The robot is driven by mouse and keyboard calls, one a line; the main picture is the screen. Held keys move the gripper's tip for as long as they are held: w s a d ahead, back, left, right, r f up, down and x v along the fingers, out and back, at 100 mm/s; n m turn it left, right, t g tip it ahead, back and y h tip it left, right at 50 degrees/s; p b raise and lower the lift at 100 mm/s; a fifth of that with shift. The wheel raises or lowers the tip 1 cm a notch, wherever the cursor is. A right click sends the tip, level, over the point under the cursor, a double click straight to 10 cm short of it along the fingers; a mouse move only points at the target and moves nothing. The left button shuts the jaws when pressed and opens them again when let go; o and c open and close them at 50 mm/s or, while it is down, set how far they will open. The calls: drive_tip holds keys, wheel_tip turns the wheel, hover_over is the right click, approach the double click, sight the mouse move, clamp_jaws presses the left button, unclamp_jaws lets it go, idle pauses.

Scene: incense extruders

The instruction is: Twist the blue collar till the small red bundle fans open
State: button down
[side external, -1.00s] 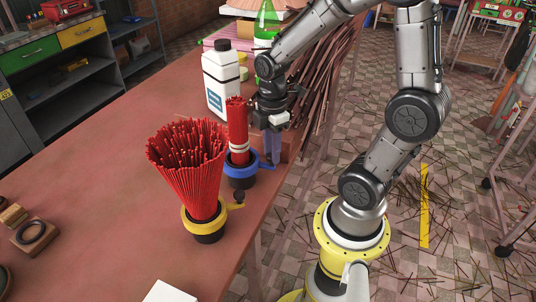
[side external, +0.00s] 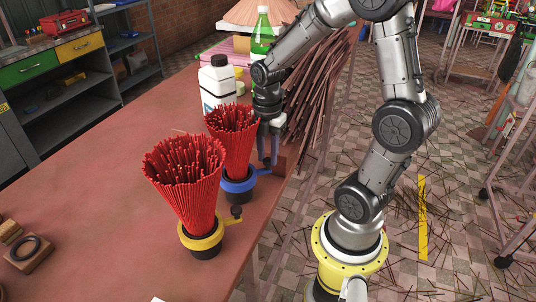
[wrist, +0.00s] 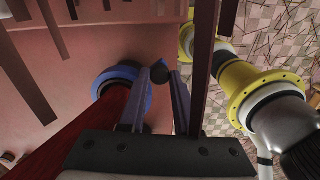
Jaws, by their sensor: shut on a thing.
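The small red bundle (side external: 232,132) stands in a dark cup, its sticks spread wide at the top and narrow at the bottom. The blue collar (side external: 238,186) sits around its base, with a short lever pointing right toward my gripper (side external: 268,160). In the wrist view the blue collar (wrist: 120,73) lies left of my fingers, and the lever's dark knob (wrist: 159,71) shows between their tips. My gripper is shut on the lever. The exact contact is partly hidden. The red sticks also show at lower left in the wrist view (wrist: 85,135).
A larger fanned red bundle (side external: 185,180) in a yellow collar (side external: 203,240) stands close in front. A white bottle (side external: 216,85) and a green bottle (side external: 262,35) stand behind. Brown sticks (side external: 318,85) lean at the table's right edge. The table's left side is mostly clear.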

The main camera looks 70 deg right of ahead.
sight(267, 159)
drive_tip(key=shift+w+r, duration=0.1)
drive_tip(key=c, duration=0.6)
unclamp_jaws()
wheel_tip(267, 159, up, 14)
drive_tip(key=shift+f, duration=0.15)
idle(0.3)
